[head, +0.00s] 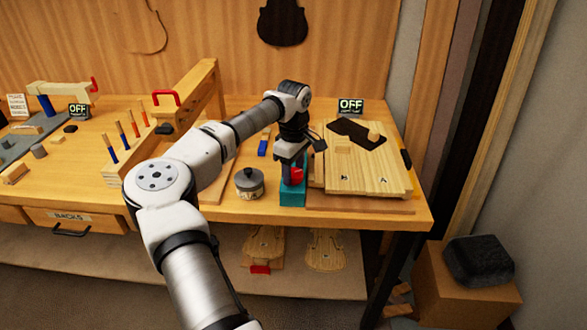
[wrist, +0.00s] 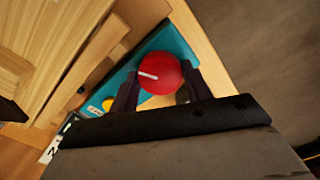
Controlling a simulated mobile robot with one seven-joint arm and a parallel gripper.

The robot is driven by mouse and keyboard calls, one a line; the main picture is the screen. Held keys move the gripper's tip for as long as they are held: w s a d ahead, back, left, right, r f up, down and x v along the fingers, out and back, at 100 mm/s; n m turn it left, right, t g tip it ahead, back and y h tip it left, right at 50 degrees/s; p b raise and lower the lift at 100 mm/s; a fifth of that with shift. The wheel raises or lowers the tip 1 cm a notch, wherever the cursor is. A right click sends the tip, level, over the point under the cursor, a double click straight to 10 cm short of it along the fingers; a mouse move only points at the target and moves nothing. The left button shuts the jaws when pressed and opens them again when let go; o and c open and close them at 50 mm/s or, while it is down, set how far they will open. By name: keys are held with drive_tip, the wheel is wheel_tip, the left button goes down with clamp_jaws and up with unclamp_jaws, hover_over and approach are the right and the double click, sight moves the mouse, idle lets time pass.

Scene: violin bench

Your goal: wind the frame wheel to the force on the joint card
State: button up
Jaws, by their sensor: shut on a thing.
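A red round knob (head: 297,175) with a white line mark sits on a teal block (head: 292,197) at the bench's front edge. My gripper (head: 291,166) points down over it. In the wrist view the knob (wrist: 163,73) lies between my two dark fingers (wrist: 160,82), which are shut on it; its white mark points to the left. The teal block (wrist: 182,42) carries a yellow spot and a small pale label too small to read. I cannot tell which card is the joint card. A white card (head: 17,106) at far left has unreadable print.
A wooden board (head: 365,180) with a dark piece lies right of the teal block. A display (head: 350,106) behind it reads OFF, as does another (head: 79,110) at left. A grey lidded pot (head: 249,183) stands left of the block. A wooden frame (head: 205,85) stands further left.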

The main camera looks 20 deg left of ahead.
sight(294, 173)
drive_tip(key=shift+r+m, duration=0.15)
drive_tip(key=shift+m, duration=1.95)
drive_tip(key=o, duration=1)
wheel_tip(294, 173, up, 14)
drive_tip(key=shift+f+b, duration=0.15)
drive_tip(key=shift+b, duration=1)
